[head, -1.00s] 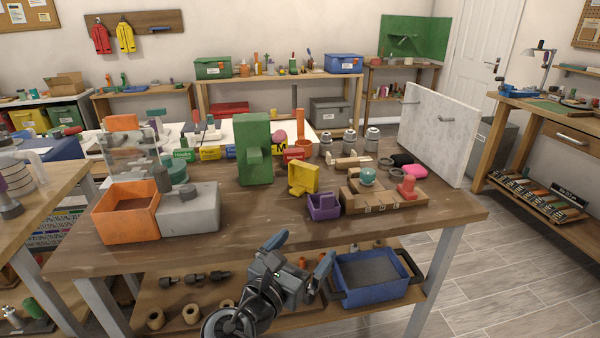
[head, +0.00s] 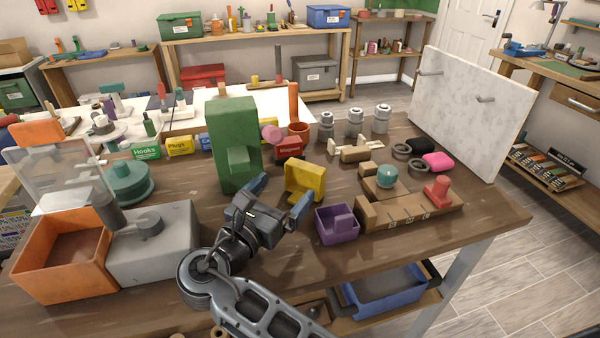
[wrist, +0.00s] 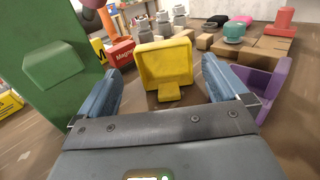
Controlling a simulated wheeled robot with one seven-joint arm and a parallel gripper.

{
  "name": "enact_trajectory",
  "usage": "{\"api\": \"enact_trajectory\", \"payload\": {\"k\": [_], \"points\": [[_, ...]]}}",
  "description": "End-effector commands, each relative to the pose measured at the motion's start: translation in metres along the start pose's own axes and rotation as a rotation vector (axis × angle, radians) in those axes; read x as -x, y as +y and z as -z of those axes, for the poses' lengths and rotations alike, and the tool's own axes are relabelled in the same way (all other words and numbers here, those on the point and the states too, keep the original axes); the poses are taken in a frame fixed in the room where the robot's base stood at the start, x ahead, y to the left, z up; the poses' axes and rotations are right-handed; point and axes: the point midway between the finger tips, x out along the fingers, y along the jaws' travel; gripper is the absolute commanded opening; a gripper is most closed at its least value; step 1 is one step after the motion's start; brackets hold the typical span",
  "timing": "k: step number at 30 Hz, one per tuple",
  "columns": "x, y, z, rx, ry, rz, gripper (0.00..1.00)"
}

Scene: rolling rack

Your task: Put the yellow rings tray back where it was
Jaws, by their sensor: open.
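The yellow tray (head: 305,180) stands on the wooden table, its shallow hollow face and small tab turned towards me. It also shows in the wrist view (wrist: 166,62), straight ahead between my fingers. I cannot read any "rings" label on it, and I see no rings in it. My gripper (head: 279,196) is open and empty, just in front of the tray. In the wrist view its two blue fingers (wrist: 160,82) lie either side of the tray's lower part, with a gap to it.
A tall green block (head: 234,150) stands close on the left, and a purple bin (head: 337,226) close on the right. A red Magnets box (head: 290,147) is behind. A wooden block row (head: 400,215) lies further right. Grey and orange bins (head: 60,260) fill the left front.

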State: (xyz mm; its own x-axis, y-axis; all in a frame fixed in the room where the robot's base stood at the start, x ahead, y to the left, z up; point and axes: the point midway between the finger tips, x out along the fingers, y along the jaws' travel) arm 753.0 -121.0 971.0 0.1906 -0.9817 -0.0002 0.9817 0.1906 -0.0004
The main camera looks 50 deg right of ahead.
Motion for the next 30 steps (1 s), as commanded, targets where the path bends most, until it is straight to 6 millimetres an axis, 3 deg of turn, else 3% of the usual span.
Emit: {"api": "enact_trajectory", "payload": {"k": [18, 26, 30], "points": [[-0.071, -0.002, -0.003, 0.0, 0.0, 0.002, 1.0], [-0.075, -0.002, -0.002, -0.001, 0.0, 0.0, 1.0], [-0.074, -0.002, -0.002, 0.0, 0.0, 0.0, 0.89]]}}
